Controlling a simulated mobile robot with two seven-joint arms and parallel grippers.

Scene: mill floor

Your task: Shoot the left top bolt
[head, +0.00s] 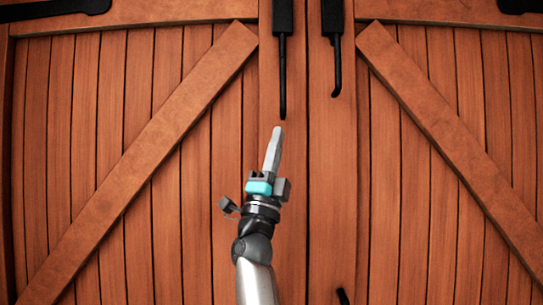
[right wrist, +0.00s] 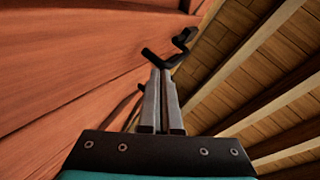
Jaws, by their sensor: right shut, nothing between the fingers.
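The left top bolt (head: 283,75) is a black bar with a long thin rod hanging down the inner edge of the left door leaf. My right gripper (head: 277,132) is shut and empty, pointing up, its tips just below and slightly left of the rod's lower end. In the right wrist view, the closed fingers (right wrist: 160,75) reach towards a bent black bolt part (right wrist: 180,48) just past the tips. I cannot tell there whether they touch, or which bolt it belongs to. My left gripper is not in view.
The right top bolt (head: 334,50), with a hooked lower end, hangs on the right leaf. Diagonal braces (head: 150,150) stand out from the planks. A small black handle (head: 342,296) shows low on the right leaf. Wooden ceiling beams (right wrist: 255,65) show in the right wrist view.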

